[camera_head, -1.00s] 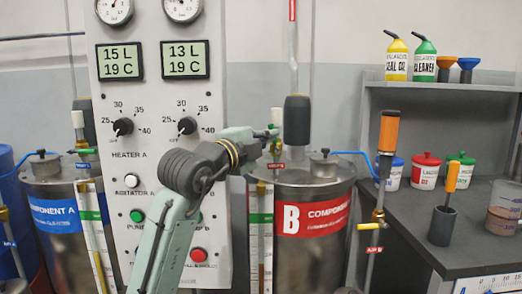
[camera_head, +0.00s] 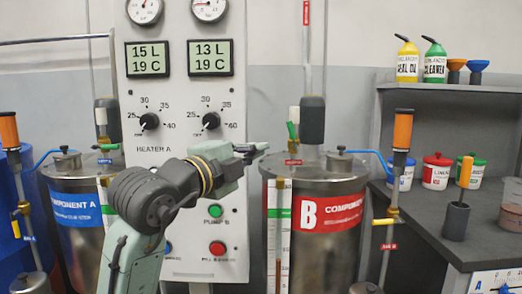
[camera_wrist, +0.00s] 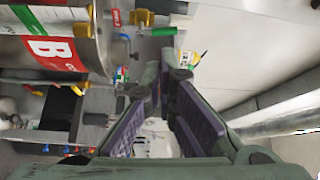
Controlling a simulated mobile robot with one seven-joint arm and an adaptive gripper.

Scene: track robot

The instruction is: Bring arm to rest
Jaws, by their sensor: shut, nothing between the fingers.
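My pale green arm with its dark joint crosses the lower left of the head view. My gripper (camera_head: 256,149) points right, in front of the right edge of the control panel (camera_head: 190,90) and left of the component B tank (camera_head: 315,180). In the wrist view my gripper (camera_wrist: 166,72) shows two dark, ridged fingers, shut with nothing held. The tank's red B label (camera_wrist: 52,54) appears at the upper left there, apart from the fingers.
The component A tank (camera_head: 75,205) stands left of the panel. A dark workbench (camera_head: 400,215) at right carries a grey cup (camera_head: 456,222), and several lidded pots. Yellow (camera_head: 407,62) and green (camera_head: 434,64) bottles stand on its shelf. Orange-handled valves flank the tanks.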

